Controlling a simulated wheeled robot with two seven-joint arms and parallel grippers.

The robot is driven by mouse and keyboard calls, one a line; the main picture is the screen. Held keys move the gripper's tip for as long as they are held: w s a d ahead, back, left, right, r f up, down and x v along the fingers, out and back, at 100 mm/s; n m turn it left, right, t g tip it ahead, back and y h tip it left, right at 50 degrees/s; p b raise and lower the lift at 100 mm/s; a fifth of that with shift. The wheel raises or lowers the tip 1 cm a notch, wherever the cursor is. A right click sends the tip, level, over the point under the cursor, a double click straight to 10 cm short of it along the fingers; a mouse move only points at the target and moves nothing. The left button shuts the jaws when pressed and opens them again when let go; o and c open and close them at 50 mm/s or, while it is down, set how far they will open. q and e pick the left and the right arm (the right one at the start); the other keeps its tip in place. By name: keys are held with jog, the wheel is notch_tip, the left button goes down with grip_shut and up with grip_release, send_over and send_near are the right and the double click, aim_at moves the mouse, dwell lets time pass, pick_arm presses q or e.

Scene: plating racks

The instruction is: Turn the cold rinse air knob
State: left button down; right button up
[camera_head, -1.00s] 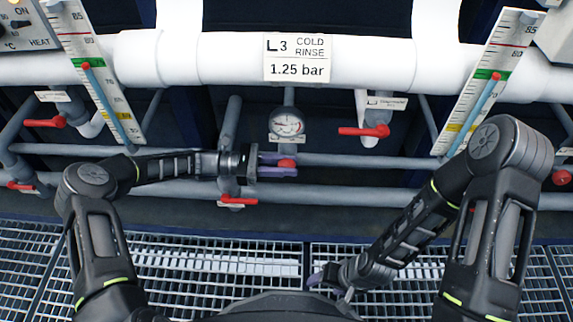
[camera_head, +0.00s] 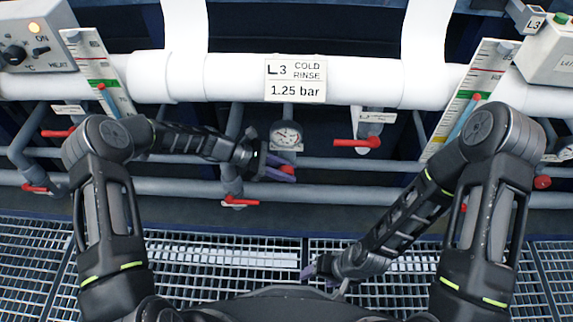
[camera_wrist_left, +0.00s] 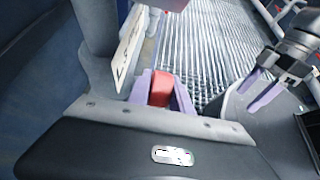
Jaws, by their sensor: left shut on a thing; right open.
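The L3 cold rinse sign (camera_head: 295,80), reading 1.25 bar, is on the white pipe at the centre of the head view. A round gauge (camera_head: 286,136) sits below it, and its exact reading is too small to tell. A red knob (camera_head: 287,169) is just below the gauge. My left gripper (camera_head: 283,168) reaches it from the left, its purple fingers shut on the knob. In the left wrist view the red knob (camera_wrist_left: 161,89) sits between the two fingers. My right gripper (camera_head: 317,268) is open and empty, low over the grating; it also shows in the left wrist view (camera_wrist_left: 262,92).
A red valve lever (camera_head: 352,143) is right of the gauge, and another red lever (camera_head: 240,202) is below my left wrist. Grey pipes (camera_head: 340,163) run across behind the grippers. A control box with a switch (camera_head: 35,40) is at upper left. Metal grating (camera_head: 220,255) covers the floor.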

aim_at(280, 169)
pick_arm(q)
jog(key=shift+y+p, duration=0.3)
jog(key=shift+y, duration=0.1)
jog(key=c, duration=1.4)
grip_release()
jog(key=shift+c, duration=0.2)
jog(key=p+v, duration=0.1)
jog(key=v, duration=0.6)
jog(key=shift+a+r, duration=0.25)
jog(key=shift+a, duration=0.1)
